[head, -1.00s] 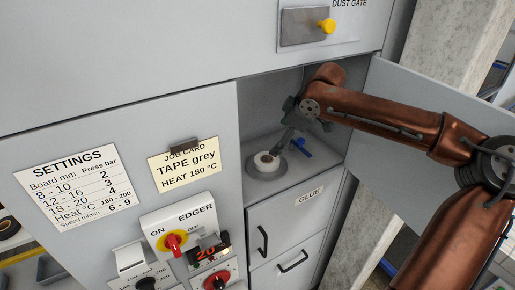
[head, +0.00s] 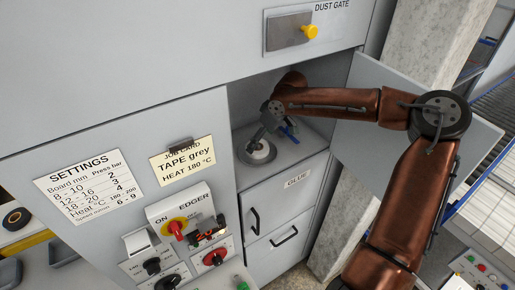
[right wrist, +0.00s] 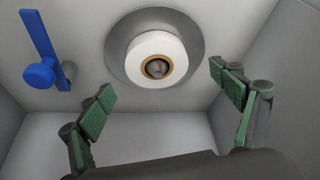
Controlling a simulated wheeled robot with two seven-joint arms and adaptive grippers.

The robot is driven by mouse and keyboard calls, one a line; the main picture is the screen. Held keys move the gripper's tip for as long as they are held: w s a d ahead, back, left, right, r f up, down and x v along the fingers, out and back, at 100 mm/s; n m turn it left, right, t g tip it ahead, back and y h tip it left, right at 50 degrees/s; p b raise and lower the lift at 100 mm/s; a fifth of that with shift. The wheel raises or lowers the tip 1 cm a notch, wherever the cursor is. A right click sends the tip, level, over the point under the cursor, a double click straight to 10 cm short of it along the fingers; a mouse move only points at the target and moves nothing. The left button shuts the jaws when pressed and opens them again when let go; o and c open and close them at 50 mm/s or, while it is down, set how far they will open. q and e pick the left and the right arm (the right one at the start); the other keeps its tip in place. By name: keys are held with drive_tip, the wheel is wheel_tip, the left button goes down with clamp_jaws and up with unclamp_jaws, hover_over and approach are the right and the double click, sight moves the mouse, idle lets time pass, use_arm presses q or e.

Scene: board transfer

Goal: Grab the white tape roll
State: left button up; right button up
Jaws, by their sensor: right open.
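The white tape roll (head: 258,155) sits on a grey round disc inside the open compartment of the grey machine. In the right wrist view, the white tape roll (right wrist: 137,58) shows its brown core, lying on the grey disc (right wrist: 198,42). My right gripper (head: 257,142) reaches into the compartment and hides part of the roll in the head view. In the right wrist view, my right gripper (right wrist: 162,84) is open, its green-padded fingers spread to either side and apart from the roll. Nothing is between them. My left gripper is not in view.
A blue part with a round knob (right wrist: 40,76) stands beside the disc in the compartment. The compartment walls are close around the gripper. The open door (head: 372,78) is at the right, behind my arm. A job card (head: 182,160) reads "TAPE grey".

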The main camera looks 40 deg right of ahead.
sight(259, 144)
drive_tip(key=x, duration=0.3)
drive_tip(key=shift+d+f+p, duration=0.25)
drive_tip(key=shift+p, duration=0.05)
drive_tip(key=shift+w+a+f, duration=0.1)
drive_tip(key=shift+w+f, duration=0.05)
drive_tip(key=shift+f, duration=0.1)
drive_tip(key=shift+c, duration=0.7)
drive_tip(key=c, duration=1.2)
